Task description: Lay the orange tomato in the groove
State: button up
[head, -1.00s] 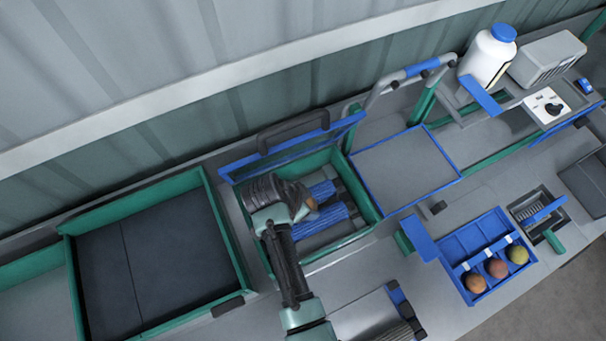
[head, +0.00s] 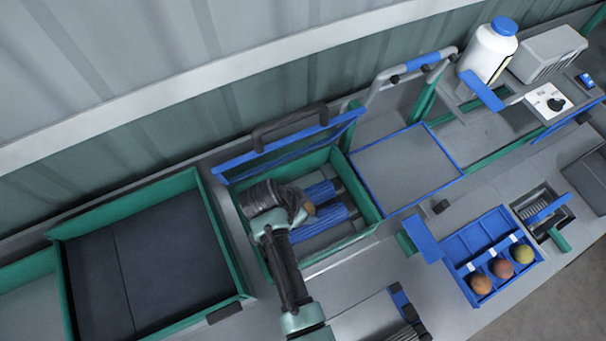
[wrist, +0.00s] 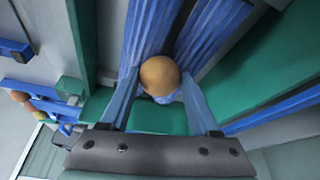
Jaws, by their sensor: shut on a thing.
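The orange tomato (wrist: 160,76) is between the fingers of my gripper (wrist: 162,100) in the wrist view. My gripper is shut on it. The groove appears to be the gap between two ribbed blue rollers (head: 322,216), which also show in the wrist view (wrist: 148,30). In the wrist view the tomato overlaps the near end of that gap. I cannot tell whether it touches the rollers.
The green box (head: 368,214) has a raised blue-framed lid (head: 290,146) behind my gripper. A blue divided tray (head: 462,262) with several tomatoes stands to the right. A dark-floored green bin (head: 150,250) lies to the left.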

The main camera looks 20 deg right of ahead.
jog(key=shift+f, duration=0.3)
jog(key=o, duration=1)
jog(key=c, duration=0.3)
jog(key=shift+c, duration=0.2)
notch_tip(320, 180, up, 7)
jog(key=p, duration=0.6)
jog(key=shift+r, duration=0.1)
